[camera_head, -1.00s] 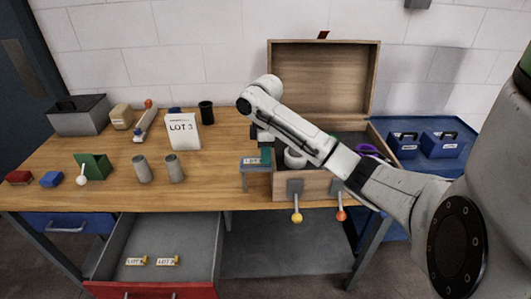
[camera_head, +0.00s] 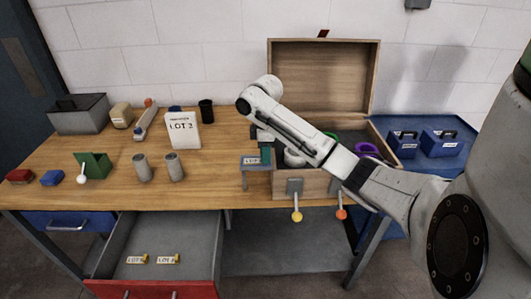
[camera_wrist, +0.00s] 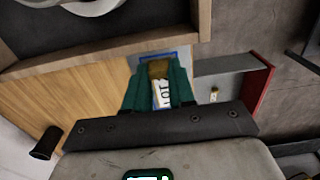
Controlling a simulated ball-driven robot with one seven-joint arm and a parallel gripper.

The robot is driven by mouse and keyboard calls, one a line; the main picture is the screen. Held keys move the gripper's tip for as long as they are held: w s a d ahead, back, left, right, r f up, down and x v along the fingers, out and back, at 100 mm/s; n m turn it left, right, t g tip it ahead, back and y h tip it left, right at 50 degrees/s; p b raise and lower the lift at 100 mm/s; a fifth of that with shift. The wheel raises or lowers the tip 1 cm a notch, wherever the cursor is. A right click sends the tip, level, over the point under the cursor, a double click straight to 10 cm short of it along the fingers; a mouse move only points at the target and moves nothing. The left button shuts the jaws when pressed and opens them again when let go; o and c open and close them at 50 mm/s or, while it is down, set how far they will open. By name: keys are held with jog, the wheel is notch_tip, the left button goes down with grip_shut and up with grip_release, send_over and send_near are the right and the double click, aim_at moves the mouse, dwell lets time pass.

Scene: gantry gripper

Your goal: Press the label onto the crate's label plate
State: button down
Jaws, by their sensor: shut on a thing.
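My gripper (camera_head: 265,152) is at the left front corner of the wooden crate (camera_head: 310,184), beside the blue-grey label plate (camera_head: 253,161). In the wrist view, its green fingers (camera_wrist: 160,88) are shut on a white label (camera_wrist: 164,97) with a brown end and dark print that begins "LOT". The blue plate (camera_wrist: 152,56) shows just beyond the fingertips and label. I cannot tell whether the label touches it. In the head view, the plate carries small, unreadable print, and the held label cannot be made out.
A white card reading "LOT 3" (camera_head: 183,131) stands on the table, with grey cylinders (camera_head: 143,168) in front. The open drawer (camera_head: 205,245) holds two small yellow-and-white labels (camera_head: 167,259). The crate's lid (camera_head: 320,75) stands open. Levers with yellow (camera_head: 297,217) and orange knobs hang in front.

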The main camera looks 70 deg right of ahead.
jog(key=shift+c, duration=2)
grip_release()
notch_tip(320, 180, up, 3)
jog(key=p, duration=0.2)
jog(key=shift+f+p, duration=0.15)
jog(key=shift+p, duration=0.15)
jog(key=shift+r, duration=2.15)
jog(key=shift+c, duration=0.3)
